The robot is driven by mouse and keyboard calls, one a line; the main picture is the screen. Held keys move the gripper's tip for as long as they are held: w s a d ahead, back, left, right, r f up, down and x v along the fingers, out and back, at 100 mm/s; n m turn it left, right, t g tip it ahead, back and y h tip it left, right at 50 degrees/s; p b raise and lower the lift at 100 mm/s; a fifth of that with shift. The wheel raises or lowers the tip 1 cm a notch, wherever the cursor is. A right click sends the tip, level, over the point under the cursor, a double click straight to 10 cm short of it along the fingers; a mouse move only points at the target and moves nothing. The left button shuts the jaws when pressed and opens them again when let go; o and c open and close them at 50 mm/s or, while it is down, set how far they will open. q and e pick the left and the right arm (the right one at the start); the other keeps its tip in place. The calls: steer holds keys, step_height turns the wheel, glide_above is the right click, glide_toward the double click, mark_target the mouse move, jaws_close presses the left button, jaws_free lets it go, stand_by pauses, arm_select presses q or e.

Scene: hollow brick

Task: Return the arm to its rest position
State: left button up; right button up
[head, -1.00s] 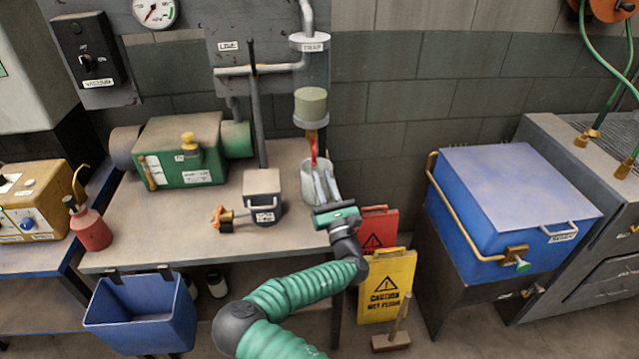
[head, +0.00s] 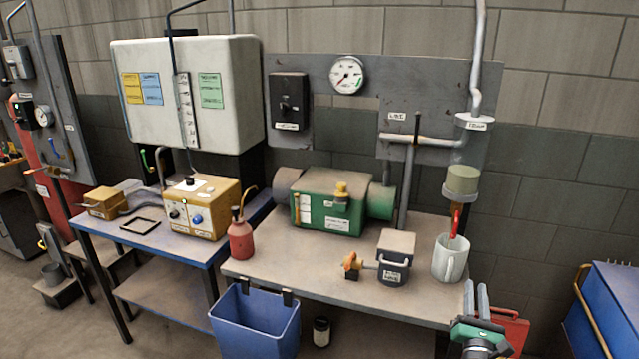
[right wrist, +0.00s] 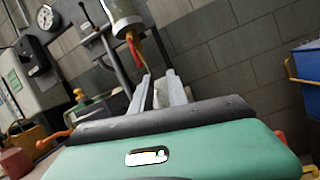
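My right gripper (head: 477,287) is at the lower right of the head view, in front of and below the white mug, apart from it. Its two grey fingers point up with a gap between them and hold nothing; they also show in the right wrist view (right wrist: 160,76). The white mug (head: 441,258) stands upright at the right end of the workbench (head: 320,270), under the trap's cylinder (head: 462,182) and red spout piece (head: 455,222). My left gripper is in neither view.
A grey box with an orange valve (head: 395,258), a green pump (head: 327,205) and a red bottle (head: 240,238) stand on the bench. A blue bin (head: 255,322) hangs at its front. A red sign (head: 517,328) and blue chest (head: 605,310) are at right.

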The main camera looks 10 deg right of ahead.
steer(key=s+d+f+m+g+h, duration=0.1)
steer(key=s+d+f+m+g, duration=0.15)
steer(key=f+m+g, duration=0.35)
steer(key=s+d+f+m+g+h, duration=0.1)
steer(key=s+f+m+g, duration=0.25)
steer(key=m, duration=0.35)
steer(key=s+a+f+m+g+y, duration=0.25)
steer(key=a+f+m+y, duration=0.2)
steer(key=a, duration=0.35)
steer(key=s+a+f+m+g+y, duration=0.1)
steer(key=s+a+f+m+y, duration=0.2)
steer(key=a+f+m, duration=0.4)
steer(key=s+a+r+m+g+y, duration=0.1)
steer(key=s+a+r+g+y, duration=0.3)
steer(key=a, duration=0.6)
steer(key=s+a+r+m+t+y, duration=0.1)
steer(key=s+a+r+m, duration=0.1)
steer(key=s+a+r, duration=0.6)
step_height(320, 180, up, 9)
steer(key=a+p, duration=0.2)
steer(key=p, duration=1)
steer(key=shift+w+r, duration=0.2)
steer(key=shift+w, duration=0.25)
